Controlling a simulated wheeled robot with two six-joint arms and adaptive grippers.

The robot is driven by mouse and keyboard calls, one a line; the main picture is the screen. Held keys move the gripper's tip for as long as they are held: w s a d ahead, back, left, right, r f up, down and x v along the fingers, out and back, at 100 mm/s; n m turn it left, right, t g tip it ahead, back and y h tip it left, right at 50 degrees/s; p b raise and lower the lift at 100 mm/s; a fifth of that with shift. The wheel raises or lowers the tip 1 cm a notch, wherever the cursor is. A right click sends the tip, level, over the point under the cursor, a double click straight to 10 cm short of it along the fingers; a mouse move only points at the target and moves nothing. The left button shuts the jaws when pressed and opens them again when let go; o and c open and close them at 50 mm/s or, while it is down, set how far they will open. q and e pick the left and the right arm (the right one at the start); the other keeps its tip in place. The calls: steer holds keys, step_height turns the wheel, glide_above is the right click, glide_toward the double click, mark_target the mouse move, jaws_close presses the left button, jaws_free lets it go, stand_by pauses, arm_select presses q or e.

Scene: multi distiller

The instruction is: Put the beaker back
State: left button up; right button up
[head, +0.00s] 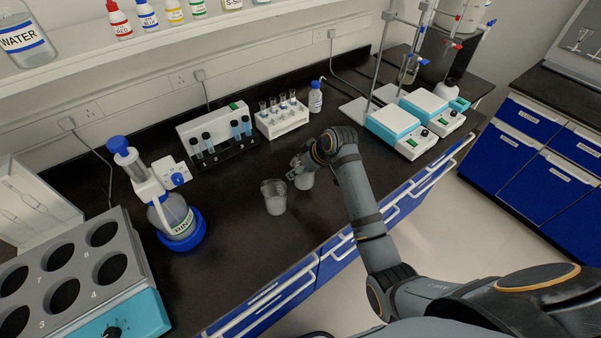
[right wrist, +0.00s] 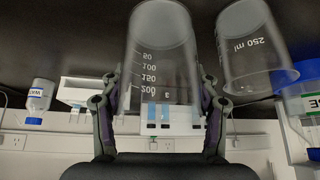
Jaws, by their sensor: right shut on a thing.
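My right gripper (head: 300,165) is shut on a clear glass beaker (head: 304,181) over the black bench. In the right wrist view, which is upside down, the beaker (right wrist: 163,75) with printed volume marks sits between the two fingers of the gripper (right wrist: 160,108). I cannot tell whether its base touches the bench. A second beaker (head: 274,198) stands on the bench just left of the held one. It also shows in the right wrist view (right wrist: 250,52), marked 250 ml. My left gripper is not in view.
A rinse bottle (head: 173,220) in a blue-based dispenser and a grey block with round holes (head: 75,265) stand at the left. Tube racks (head: 281,119) stand behind. White-and-teal hotplates (head: 397,127) are at the right. The bench front is clear.

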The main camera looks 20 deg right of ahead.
steer(key=shift+w+f+p, duration=0.15)
steer(key=shift+f+p, duration=0.15)
steer(key=shift+f, duration=0.6)
steer(key=shift+w+f+p, duration=0.1)
steer(key=shift+f+p, duration=0.15)
steer(key=shift+f, duration=0.65)
steer(key=shift+f, duration=0.1)
steer(key=o, duration=1.3)
steer(key=shift+r, duration=0.2)
steer(key=v, duration=1.2)
steer(key=shift+f+b, duration=0.1)
steer(key=shift+b, duration=0.3)
